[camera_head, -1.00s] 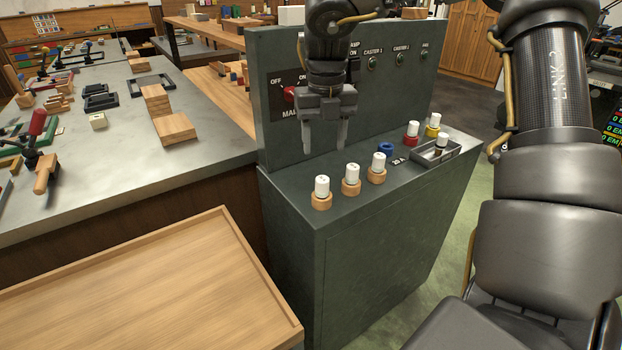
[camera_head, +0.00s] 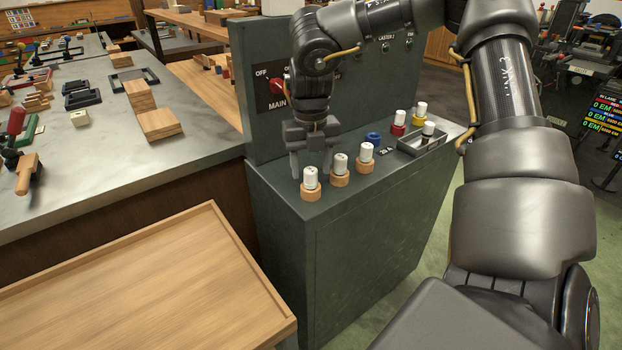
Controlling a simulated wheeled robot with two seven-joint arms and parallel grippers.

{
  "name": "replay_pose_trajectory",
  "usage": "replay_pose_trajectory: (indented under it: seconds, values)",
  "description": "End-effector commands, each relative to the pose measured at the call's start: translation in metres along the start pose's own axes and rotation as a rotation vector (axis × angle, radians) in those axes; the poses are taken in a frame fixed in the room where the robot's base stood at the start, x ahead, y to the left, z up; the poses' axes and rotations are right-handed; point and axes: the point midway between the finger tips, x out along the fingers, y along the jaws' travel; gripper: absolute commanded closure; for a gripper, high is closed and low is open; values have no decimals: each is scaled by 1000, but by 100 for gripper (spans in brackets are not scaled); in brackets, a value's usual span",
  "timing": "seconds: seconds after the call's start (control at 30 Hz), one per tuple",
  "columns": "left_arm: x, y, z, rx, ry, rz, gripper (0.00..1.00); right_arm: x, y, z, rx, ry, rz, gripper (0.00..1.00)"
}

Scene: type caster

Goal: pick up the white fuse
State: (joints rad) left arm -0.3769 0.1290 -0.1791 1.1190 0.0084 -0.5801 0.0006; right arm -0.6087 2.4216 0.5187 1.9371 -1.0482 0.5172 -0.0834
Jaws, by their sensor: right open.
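Three white fuses stand upright in wooden ring bases along the front of the dark green cabinet top: a near-left fuse (camera_head: 310,178), a middle fuse (camera_head: 340,164) and a right fuse (camera_head: 366,152). More white-topped fuses stand farther right, one in a red base (camera_head: 398,118) and one in a yellow base (camera_head: 421,110). Another, with a dark lower part (camera_head: 428,129), is in a small grey tray. My right gripper (camera_head: 312,166) points down, open, with its fingers apart just behind the near-left fuse. I cannot tell whether they touch anything. My left gripper is out of view.
A blue ring base (camera_head: 374,138) without a fuse is beside the grey tray (camera_head: 408,148). The cabinet's upright panel (camera_head: 258,125), with a red main switch (camera_head: 277,86), rises close behind the gripper. An empty wooden tray (camera_head: 150,290) is at lower left.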

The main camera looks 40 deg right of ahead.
Motion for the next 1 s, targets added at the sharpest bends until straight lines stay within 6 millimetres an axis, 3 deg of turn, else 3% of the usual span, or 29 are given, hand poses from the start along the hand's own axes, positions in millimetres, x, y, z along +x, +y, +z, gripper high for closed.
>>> replay_pose_trajectory:
  seconds: [0.2,0.43,0.8,1.0]
  values:
    - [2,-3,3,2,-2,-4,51,22,0,0,-1,0,1,46]
    - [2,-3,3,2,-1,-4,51,23,0,0,-1,-1,1,46]
    - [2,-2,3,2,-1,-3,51,23,0,0,-1,-1,0,93]
    - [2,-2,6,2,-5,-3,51,22,0,0,-1,-1,1,94]
